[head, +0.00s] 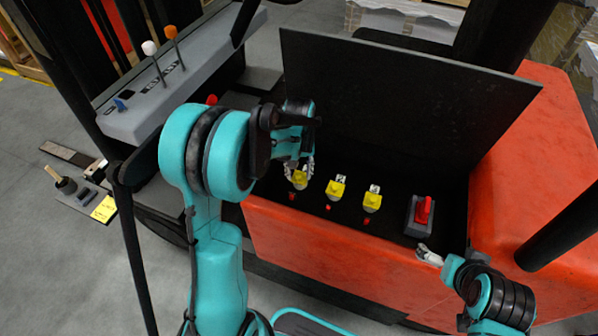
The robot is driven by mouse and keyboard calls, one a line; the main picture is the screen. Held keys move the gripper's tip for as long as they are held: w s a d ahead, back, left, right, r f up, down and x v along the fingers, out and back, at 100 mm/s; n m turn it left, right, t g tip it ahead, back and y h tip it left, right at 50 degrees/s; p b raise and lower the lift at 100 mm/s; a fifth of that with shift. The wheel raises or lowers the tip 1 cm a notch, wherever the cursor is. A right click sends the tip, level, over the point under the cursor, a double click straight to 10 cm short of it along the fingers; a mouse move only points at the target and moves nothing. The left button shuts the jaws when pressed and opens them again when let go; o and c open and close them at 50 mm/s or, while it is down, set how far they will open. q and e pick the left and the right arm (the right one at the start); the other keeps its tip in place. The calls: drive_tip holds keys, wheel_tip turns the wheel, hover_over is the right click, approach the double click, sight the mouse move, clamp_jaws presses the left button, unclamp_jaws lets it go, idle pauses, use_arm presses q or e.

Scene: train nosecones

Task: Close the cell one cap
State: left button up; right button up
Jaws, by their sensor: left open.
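Three yellow cell caps sit in a row in the black battery bay of an orange-red vehicle. The leftmost cap (299,180) is partly hidden by my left gripper; I take it for cell one, though its number is not readable. The middle cap (335,189) and the right cap (371,202) each show a small black-and-white marked piece at the top. My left gripper (298,168) is open, with its fingertips right at the leftmost cap; contact is unclear. My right gripper (428,255) is at the bay's front right edge, small in view, its opening unclear.
A large black lid (400,100) stands raised behind the caps. A red switch on a grey base (422,214) is right of them. A grey lever console (150,105) stands at left. The orange-red front wall (330,248) borders the bay.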

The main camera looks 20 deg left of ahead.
sight(298, 177)
use_arm(q)
clamp_jaws()
drive_tip(key=shift+s, duration=0.1)
drive_tip(key=shift+t, duration=0.3)
unclamp_jaws()
wheel_tip(298, 177, up, 12)
drive_tip(key=shift+s, duration=0.3)
